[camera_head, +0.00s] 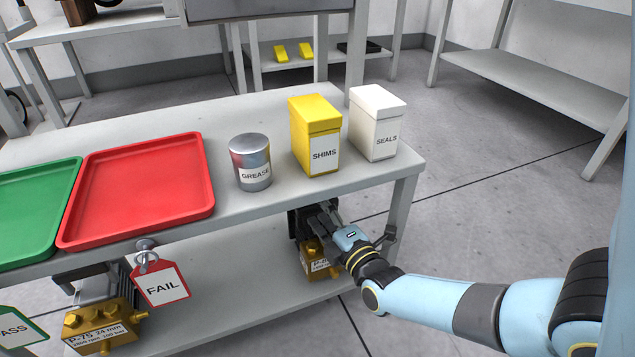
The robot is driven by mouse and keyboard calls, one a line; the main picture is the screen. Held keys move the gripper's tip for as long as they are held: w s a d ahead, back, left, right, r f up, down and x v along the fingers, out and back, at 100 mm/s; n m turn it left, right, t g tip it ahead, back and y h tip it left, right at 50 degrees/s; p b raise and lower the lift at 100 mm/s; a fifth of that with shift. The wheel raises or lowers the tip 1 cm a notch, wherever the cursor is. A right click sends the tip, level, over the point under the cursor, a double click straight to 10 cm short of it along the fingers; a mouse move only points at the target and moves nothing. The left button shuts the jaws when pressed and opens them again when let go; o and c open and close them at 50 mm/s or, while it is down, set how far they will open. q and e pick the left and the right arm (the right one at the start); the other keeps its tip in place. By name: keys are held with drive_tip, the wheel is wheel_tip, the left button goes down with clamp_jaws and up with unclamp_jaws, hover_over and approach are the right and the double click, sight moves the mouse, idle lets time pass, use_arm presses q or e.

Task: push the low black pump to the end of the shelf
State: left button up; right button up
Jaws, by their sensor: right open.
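A pump with a black body and a brass block (313,262) with a white label sits on the lower shelf (225,300), near the shelf's right end. My right gripper (322,222) is open at this pump, its fingers in front of or over the black part. The gripper hides part of the pump, and I cannot tell whether they touch. My left gripper is not in view.
A second brass pump (102,325), marked P-75, sits at the shelf's left. Above are a red tray (140,188), green tray (35,210), grease can (249,160), yellow shims box (315,135) and white seals box (377,122). A FAIL tag (161,285) hangs in front.

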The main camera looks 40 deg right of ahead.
drive_tip(key=v, duration=1)
drive_tip(key=shift+s, duration=0.3)
